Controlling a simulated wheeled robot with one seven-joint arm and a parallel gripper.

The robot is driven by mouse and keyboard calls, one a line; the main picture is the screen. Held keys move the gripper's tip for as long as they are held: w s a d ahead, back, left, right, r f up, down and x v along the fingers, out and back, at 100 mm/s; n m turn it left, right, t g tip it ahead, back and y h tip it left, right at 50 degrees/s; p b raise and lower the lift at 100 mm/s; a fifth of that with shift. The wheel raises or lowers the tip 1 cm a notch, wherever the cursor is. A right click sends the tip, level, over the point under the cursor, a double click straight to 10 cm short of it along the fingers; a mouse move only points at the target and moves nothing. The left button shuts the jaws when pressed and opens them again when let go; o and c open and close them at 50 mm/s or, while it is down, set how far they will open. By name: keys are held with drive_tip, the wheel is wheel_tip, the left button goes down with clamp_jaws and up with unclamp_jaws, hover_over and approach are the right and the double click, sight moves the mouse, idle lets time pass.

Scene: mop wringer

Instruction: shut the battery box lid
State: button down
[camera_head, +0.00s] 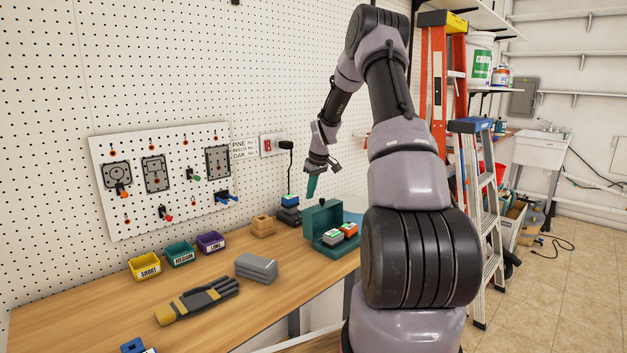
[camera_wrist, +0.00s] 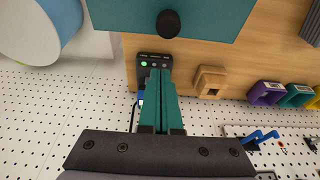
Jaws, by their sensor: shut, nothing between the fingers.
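The teal battery box (camera_head: 333,243) stands on the workbench near its right end. Its lid (camera_head: 322,217) is raised, standing up at the back of the box. A green-and-white battery (camera_head: 332,237) and an orange battery (camera_head: 349,229) show inside. In the wrist view the lid (camera_wrist: 215,20) fills the top, with a round black knob (camera_wrist: 168,23) on it. My gripper (camera_head: 311,193) is shut and empty, pointing down above and behind the raised lid, apart from it. Its teal fingers (camera_wrist: 160,75) also show in the wrist view, short of the knob.
A black charger (camera_head: 289,215) with a blue battery stands behind the box, below my fingers. A wooden block (camera_head: 263,227), grey block (camera_head: 257,267), glove (camera_head: 198,299) and small bins (camera_head: 180,254) lie to the left. The pegboard wall (camera_head: 215,60) rises behind.

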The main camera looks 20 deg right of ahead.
drive_tip(key=s, duration=0.1)
drive_tip(key=s+d, duration=0.1)
drive_tip(key=s, duration=0.1)
drive_tip(key=shift+s+d+r, duration=0.15)
drive_tip(key=shift+s+r, duration=0.2)
drive_tip(key=shift+s, duration=0.1)
drive_tip(key=shift+s+d+r+t, duration=0.15)
drive_tip(key=shift+s+t, duration=0.2)
drive_tip(key=shift+t, duration=0.05)
